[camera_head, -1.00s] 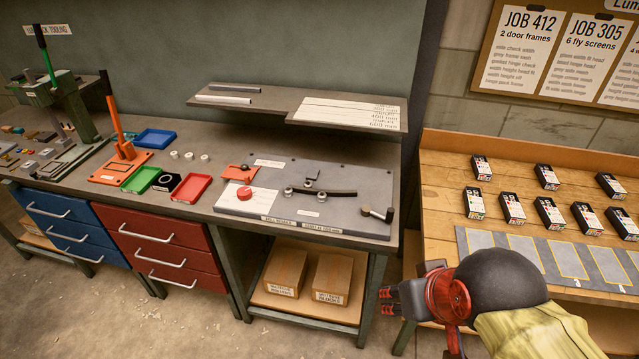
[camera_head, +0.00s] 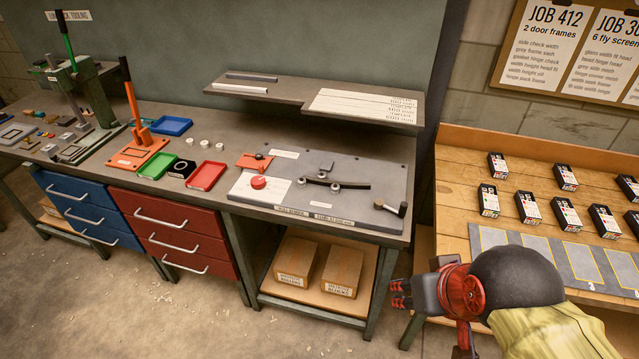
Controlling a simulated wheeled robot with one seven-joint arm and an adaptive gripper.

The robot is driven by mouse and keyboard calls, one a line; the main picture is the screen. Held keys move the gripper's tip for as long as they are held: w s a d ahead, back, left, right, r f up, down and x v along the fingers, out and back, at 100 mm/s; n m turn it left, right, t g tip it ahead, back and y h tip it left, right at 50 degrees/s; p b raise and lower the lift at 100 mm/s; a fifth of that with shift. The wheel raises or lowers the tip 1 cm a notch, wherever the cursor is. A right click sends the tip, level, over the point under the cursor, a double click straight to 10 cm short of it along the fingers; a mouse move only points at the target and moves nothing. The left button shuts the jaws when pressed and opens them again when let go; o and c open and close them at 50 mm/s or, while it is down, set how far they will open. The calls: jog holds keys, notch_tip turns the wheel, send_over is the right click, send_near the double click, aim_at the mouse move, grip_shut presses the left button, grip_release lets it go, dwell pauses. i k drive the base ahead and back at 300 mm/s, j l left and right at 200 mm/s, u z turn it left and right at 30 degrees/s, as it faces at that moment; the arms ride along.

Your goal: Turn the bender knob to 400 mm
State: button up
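The bender is a grey plate (camera_head: 375,208) on the right part of the dark bench, with small rollers and a dark curved bar (camera_head: 338,184) on it. A red round knob (camera_head: 258,182) sits on a white dial card (camera_head: 248,190) at the plate's left end; its scale is too small to read. A crank handle (camera_head: 391,208) stands at the plate's right end. My gripper (camera_head: 399,294) is at the lower right, in front of and below the bench edge, well away from the knob. It appears empty; its finger gap is too small to judge.
An orange block (camera_head: 254,161) lies just behind the knob. A raised shelf (camera_head: 290,96) overhangs the bench's back. A red tray (camera_head: 207,175) and green tray (camera_head: 158,165) lie left. A wooden table (camera_head: 455,170) with several small boxes stands right.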

aim_at(258, 182)
jog(key=i+j, duration=0.95)
jog(key=i, duration=0.25)
